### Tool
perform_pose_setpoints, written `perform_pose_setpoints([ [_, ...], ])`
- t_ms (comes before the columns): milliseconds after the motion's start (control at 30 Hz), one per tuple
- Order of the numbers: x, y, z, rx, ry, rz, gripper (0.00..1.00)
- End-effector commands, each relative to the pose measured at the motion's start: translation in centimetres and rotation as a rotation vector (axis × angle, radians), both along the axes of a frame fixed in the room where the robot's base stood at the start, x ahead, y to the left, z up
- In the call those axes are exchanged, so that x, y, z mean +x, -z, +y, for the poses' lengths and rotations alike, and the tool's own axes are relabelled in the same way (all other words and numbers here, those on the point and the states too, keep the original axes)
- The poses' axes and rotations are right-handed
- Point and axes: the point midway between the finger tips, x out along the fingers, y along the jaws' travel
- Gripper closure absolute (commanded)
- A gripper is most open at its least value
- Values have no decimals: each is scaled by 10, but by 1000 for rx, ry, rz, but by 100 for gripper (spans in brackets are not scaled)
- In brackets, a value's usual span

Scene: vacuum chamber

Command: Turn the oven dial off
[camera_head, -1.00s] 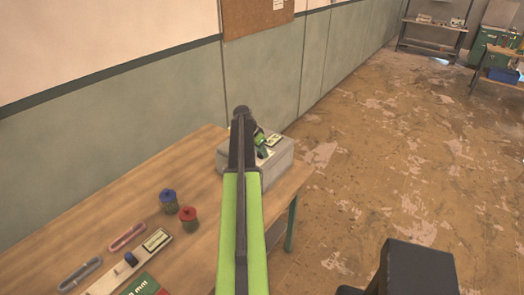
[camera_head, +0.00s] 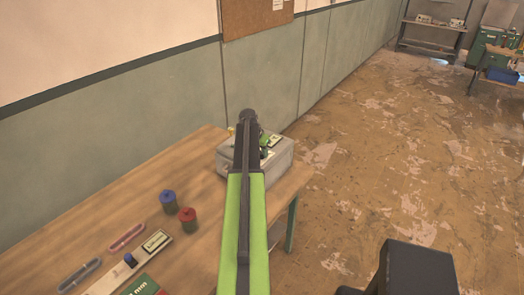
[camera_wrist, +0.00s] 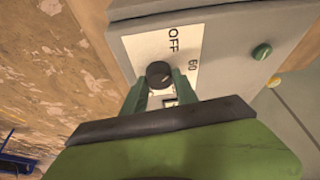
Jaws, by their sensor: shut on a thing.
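The oven is a grey box (camera_head: 270,165) at the far right end of the wooden table; my arm covers part of it in the head view. In the wrist view its grey panel (camera_wrist: 225,55) carries a white label plate (camera_wrist: 190,38) reading OFF and 60. The dial's pointer mark cannot be made out.
On the table stand a blue-topped jar (camera_head: 168,200) and a red-topped jar (camera_head: 187,219), with small tools nearer. Wall lies behind; open floor (camera_head: 380,170) is to the right.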

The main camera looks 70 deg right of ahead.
Motion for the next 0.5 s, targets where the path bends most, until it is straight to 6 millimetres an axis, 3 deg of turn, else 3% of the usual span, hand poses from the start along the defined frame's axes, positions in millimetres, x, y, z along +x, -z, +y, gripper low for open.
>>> perform_pose_setpoints([
  [500, -8, 1, 2, 9, -458, 6, 100],
])
